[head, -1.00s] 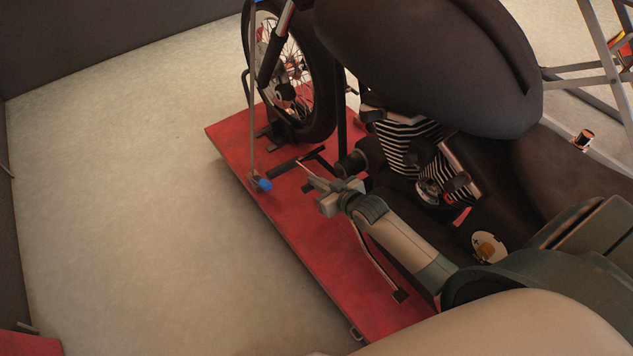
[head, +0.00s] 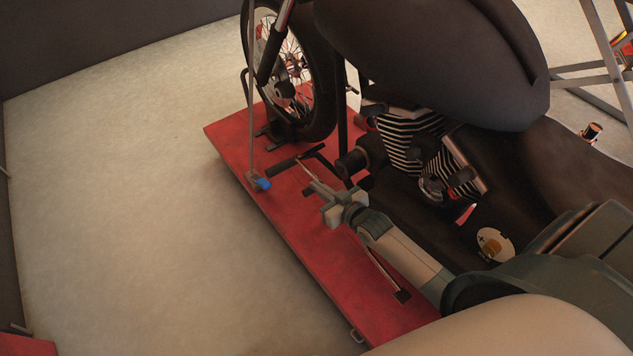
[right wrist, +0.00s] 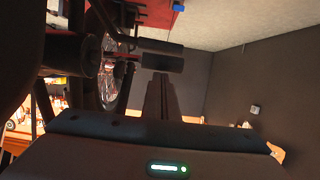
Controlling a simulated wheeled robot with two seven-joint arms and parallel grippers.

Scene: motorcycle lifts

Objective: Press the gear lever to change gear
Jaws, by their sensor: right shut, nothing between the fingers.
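The motorcycle (head: 440,70) stands on a red lift platform (head: 290,230). A dark lever with a black rubber end (head: 284,166), apparently the gear lever, sticks out low on its near side. My right gripper (head: 309,188) is shut and empty, just below and right of that rubber end in the head view. In the right wrist view my shut fingers (right wrist: 161,84) point at two dark cylindrical ends; the nearer one (right wrist: 162,63) is right at the fingertips. I cannot tell whether they touch. My left gripper is not in view.
The front wheel (head: 300,75) stands in a holder at the platform's far end. The striped engine (head: 410,140) is close beside my right arm. The floor (head: 130,190) to the left is clear.

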